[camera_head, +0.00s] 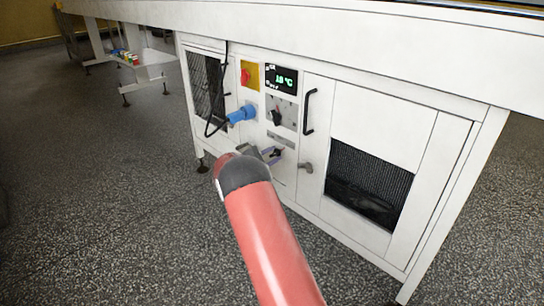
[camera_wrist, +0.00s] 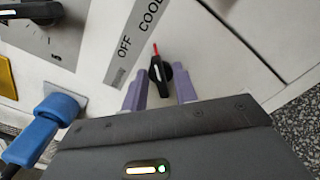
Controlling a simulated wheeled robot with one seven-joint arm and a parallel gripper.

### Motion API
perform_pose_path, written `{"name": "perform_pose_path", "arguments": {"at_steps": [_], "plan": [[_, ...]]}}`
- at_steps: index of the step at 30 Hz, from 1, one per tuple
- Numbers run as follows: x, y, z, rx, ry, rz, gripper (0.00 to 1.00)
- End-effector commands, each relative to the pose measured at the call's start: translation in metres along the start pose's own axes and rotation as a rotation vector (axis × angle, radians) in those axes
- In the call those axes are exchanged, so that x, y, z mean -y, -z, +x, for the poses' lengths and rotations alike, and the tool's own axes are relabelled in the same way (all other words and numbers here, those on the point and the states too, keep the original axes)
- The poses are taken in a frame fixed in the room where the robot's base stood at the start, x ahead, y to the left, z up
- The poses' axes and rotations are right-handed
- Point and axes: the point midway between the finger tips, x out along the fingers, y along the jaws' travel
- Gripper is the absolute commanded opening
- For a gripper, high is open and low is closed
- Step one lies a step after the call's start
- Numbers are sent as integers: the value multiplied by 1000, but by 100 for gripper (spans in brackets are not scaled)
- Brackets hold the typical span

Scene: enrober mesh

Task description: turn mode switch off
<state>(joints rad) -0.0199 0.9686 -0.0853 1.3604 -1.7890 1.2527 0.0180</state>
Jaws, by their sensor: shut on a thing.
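The mode switch (camera_wrist: 158,73) is a small black knob with a red pointer, on the white cabinet front. In the wrist view its red pointer aims up and slightly left, toward the word COOL on the grey label strip (camera_wrist: 117,74); OFF is printed lower left of that. My gripper (camera_wrist: 159,92) has its two purple fingers on either side of the knob, shut on it. In the head view my gripper (camera_head: 272,154) is at the lower part of the control panel, and its fingers and my arm partly hide the switch there.
Above the switch are a black rotary knob (camera_head: 277,117), a display (camera_head: 282,79) and a red-and-yellow switch (camera_head: 246,75). A blue plug (camera_head: 241,115) with a black cable sits to the left. A door handle (camera_head: 309,111) and latch (camera_head: 306,167) are to the right.

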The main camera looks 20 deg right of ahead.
Motion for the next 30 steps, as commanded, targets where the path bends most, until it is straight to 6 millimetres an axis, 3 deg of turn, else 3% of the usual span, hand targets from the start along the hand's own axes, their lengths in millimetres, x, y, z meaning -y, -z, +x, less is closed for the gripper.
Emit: {"name": "perform_pose_path", "arguments": {"at_steps": [11,30], "plan": [[-2,-2,-1,1,-1,-138,6],[-4,-1,-1,1,0,-639,6]]}}
